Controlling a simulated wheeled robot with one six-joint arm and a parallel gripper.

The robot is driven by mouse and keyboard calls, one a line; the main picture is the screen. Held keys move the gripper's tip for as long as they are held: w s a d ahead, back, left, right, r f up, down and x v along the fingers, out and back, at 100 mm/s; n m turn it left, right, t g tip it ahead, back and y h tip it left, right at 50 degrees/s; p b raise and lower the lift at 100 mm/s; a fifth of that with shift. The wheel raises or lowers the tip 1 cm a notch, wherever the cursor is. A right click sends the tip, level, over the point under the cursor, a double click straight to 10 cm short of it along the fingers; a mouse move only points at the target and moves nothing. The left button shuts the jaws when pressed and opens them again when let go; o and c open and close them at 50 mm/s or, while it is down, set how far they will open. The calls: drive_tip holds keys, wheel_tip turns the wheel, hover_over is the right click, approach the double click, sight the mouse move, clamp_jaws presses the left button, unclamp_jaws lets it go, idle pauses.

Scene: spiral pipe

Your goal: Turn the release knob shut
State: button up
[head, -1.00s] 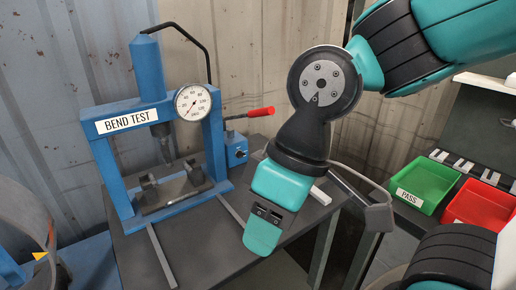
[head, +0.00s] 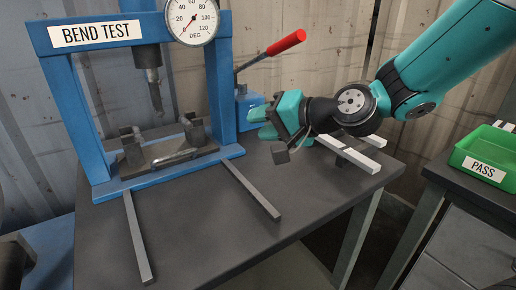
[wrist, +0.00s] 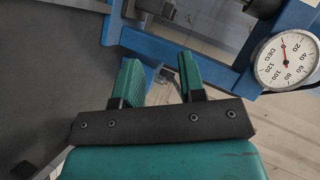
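The hand pump (head: 247,108) is a small blue block with a red-tipped lever (head: 286,42), right of the bend press. I cannot make out its release knob in the head view; my gripper covers the pump's lower right part. My gripper (head: 257,122) is in front of the pump with its teal fingers pointing left. Whether it touches the pump cannot be told. In the wrist view my gripper (wrist: 158,62) has its two fingers apart with nothing seen between them. No knob can be made out there.
The blue bend press (head: 225,95) with its dial gauge (head: 192,18) stands close left of my gripper. Grey bars (head: 137,238) lie on the dark table (head: 215,240), and pale bars (head: 350,153) lie under my wrist. A green PASS bin (head: 484,152) is at the right.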

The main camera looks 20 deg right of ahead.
drive_tip(key=w+d+f+m+t+h+b, duration=0.1)
drive_tip(key=w+d+f+m+t+b, duration=0.1)
drive_tip(key=w+d+f+m, duration=0.1)
drive_tip(key=w+d+f+m+t+h+b, duration=0.1)
drive_tip(key=w+d+f+m+t+b, duration=0.1)
drive_tip(key=w+d+f+m+b, duration=0.1)
drive_tip(key=w+d+f+m+t+h+b, duration=0.1)
drive_tip(key=w+d+f+m+t+b, duration=0.1)
drive_tip(key=w+d+f+m, duration=0.1)
drive_tip(key=shift+d+f+t+h, duration=0.4)
drive_tip(key=shift+d+f, duration=0.2)
drive_tip(key=shift+d, duration=0.05)
drive_tip(key=shift+w+d+r+m, duration=0.1)
drive_tip(key=shift+w+d+m, duration=0.1)
drive_tip(key=shift+m, duration=0.1)
drive_tip(key=p+x, duration=0.4)
drive_tip(key=x, duration=0.1)
drive_tip(key=p+x, duration=0.9)
drive_tip(key=x, duration=0.2)
drive_tip(key=shift+r+p, duration=0.3)
drive_tip(key=shift+w+a+f, duration=0.1)
drive_tip(key=shift+w+f, duration=0.05)
drive_tip(key=shift+w, duration=0.4)
